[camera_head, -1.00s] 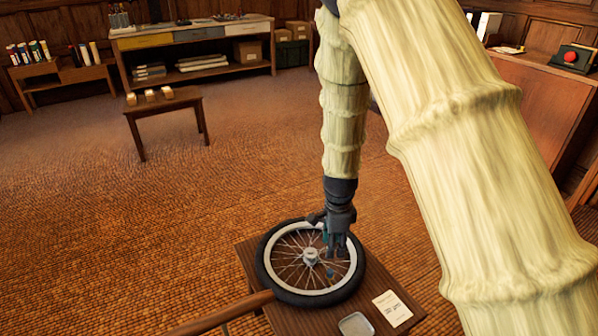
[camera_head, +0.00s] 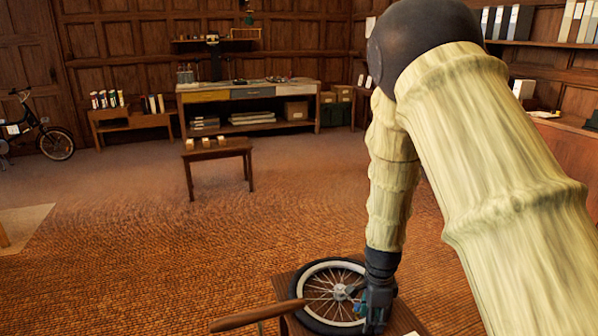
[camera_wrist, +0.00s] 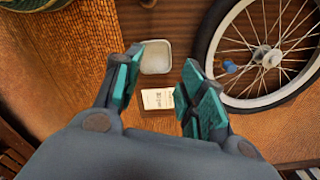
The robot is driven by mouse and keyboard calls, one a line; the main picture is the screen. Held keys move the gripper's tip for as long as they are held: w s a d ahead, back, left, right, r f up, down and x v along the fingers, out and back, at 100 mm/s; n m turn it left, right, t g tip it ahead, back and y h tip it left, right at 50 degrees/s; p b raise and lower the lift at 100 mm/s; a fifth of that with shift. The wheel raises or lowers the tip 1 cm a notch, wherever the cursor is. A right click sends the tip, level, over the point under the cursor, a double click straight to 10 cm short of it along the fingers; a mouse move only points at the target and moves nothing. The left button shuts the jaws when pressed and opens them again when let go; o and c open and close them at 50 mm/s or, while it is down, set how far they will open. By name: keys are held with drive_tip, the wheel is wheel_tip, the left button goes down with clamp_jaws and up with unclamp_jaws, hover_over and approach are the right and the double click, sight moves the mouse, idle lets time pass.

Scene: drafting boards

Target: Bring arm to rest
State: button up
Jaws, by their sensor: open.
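My arm, in a pale ribbed sleeve, reaches down from the right side of the head view. My gripper (camera_head: 374,312) hangs at the right edge of a spoked wheel (camera_head: 312,282) that lies flat on a small wooden table. In the wrist view my gripper (camera_wrist: 160,85) is open, with teal pads spread apart and nothing between them. The wheel (camera_wrist: 207,50) shows at the upper right there, with a small blue piece (camera_wrist: 229,67) near its hub. I cannot tell from the head view whether the fingers touch the wheel.
A shallow metal dish (camera_wrist: 156,57) and a printed card (camera_wrist: 157,98) lie beside the wheel. A wooden handle (camera_head: 255,316) juts left past the table. A low table (camera_head: 217,152) with small blocks stands farther off, a long workbench (camera_head: 262,91) behind it. Open floor lies left.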

drive_tip(key=s+d+f+n, duration=0.2)
drive_tip(key=s+f+n, duration=0.5)
drive_tip(key=s+f, duration=0.6)
drive_tip(key=s+d+f+n, duration=0.3)
drive_tip(key=s+f+n, duration=0.6)
drive_tip(key=s, duration=0.7)
drive_tip(key=s+a+f+n, duration=0.2)
drive_tip(key=s, duration=0.5)
wheel_tip(320, 180, up, 14)
drive_tip(key=p, duration=1.4)
drive_tip(key=shift+d, duration=0.2)
